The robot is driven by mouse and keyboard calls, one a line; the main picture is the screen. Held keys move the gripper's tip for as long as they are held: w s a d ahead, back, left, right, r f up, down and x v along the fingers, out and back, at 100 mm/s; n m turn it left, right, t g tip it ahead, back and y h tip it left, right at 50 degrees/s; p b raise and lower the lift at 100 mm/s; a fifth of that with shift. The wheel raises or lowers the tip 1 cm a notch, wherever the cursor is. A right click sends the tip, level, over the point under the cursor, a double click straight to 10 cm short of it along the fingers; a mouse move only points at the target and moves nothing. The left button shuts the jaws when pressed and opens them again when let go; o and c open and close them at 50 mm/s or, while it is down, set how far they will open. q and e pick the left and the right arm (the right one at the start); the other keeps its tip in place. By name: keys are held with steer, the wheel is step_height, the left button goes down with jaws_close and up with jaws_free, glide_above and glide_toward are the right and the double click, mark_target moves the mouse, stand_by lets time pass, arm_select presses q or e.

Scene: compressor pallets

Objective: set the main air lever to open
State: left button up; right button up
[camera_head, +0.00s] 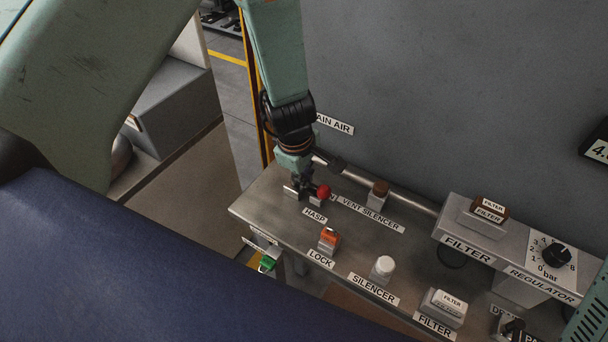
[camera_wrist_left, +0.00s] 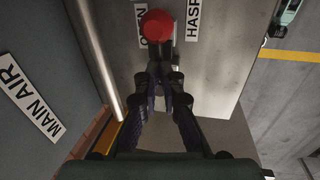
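The main air lever shows as a red ball knob (camera_head: 323,192) on a short dark handle, at the back left of the metal bench. The knob also shows in the left wrist view (camera_wrist_left: 156,25), just past my fingertips and partly over the OPEN label (camera_wrist_left: 144,40). My left gripper (camera_head: 305,186) points down at the lever, its fingers (camera_wrist_left: 166,86) close together and apparently shut on the dark handle below the knob. The fingers hide most of the handle and its pivot. My right gripper is not in view.
A pipe (camera_head: 400,200) runs along the wall behind the lever. The HASP label (camera_head: 315,215), orange lock (camera_head: 329,240), white silencer (camera_head: 382,268) and brown vent silencer (camera_head: 379,191) are nearby. Filters and the regulator (camera_head: 556,255) stand at right. The bench's left edge is close to the gripper.

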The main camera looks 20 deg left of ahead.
arm_select(q)
steer(key=o, duration=0.3)
steer(key=shift+s+f, duration=0.2)
steer(key=shift+f, duration=0.1)
steer(key=shift+o, duration=0.6)
steer(key=shift+w, duration=0.25)
steer(key=shift+s+r, duration=0.1)
steer(key=shift+r, duration=0.2)
steer(key=v, duration=1.1)
steer(key=shift+r, duration=0.35)
